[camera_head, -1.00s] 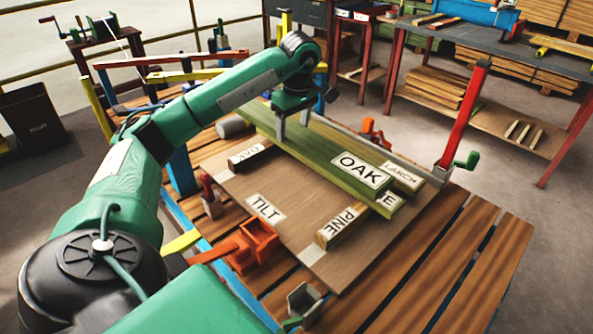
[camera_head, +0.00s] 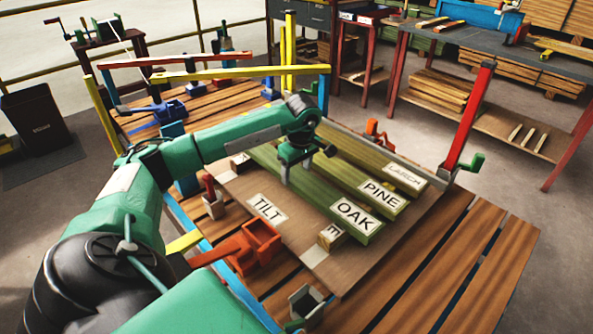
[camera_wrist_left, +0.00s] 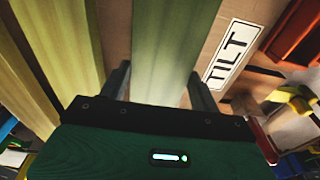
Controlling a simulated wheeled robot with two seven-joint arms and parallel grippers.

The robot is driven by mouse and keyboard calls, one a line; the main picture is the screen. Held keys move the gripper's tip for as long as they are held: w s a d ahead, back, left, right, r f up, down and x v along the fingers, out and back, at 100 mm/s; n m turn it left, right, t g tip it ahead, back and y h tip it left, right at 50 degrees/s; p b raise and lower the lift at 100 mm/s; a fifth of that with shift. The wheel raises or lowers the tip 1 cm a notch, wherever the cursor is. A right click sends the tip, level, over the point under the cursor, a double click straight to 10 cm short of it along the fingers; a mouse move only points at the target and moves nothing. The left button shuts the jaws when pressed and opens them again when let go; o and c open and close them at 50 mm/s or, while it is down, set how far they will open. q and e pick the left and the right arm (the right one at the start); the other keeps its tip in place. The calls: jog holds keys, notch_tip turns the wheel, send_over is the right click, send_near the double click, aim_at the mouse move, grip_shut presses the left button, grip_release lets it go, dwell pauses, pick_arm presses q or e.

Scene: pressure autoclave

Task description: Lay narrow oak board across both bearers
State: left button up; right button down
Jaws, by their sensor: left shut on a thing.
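The green board labelled OAK (camera_head: 320,195) is held by my left gripper (camera_head: 285,175), one finger on each side of it. It also shows in the left wrist view (camera_wrist_left: 165,45), between the fingers (camera_wrist_left: 160,90). It lies over the brown TILT panel (camera_head: 228,190). I cannot tell whether the board touches the bearers. My right gripper is not in view.
Green boards labelled PINE (camera_head: 382,193) and LARCH (camera_head: 405,175) lie to the right of the oak board. A red post (camera_head: 465,120) stands at right. The slatted table (camera_head: 470,255) is clear at right.

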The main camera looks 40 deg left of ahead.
aim_at(300, 176)
pick_arm(q)
jog(key=shift+r, duration=0.1)
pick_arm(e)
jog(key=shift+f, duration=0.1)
pick_arm(q)
jog(key=o, duration=1.5)
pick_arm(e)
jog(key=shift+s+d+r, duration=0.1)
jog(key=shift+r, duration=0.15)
pick_arm(q)
jog(key=r, duration=0.4)
jog(key=d+r, duration=0.1)
jog(key=r, duration=0.3)
jog(key=r+p, duration=0.1)
jog(key=r, duration=0.3)
jog(key=shift+s+d, duration=0.1)
jog(key=shift+d, duration=0.15)
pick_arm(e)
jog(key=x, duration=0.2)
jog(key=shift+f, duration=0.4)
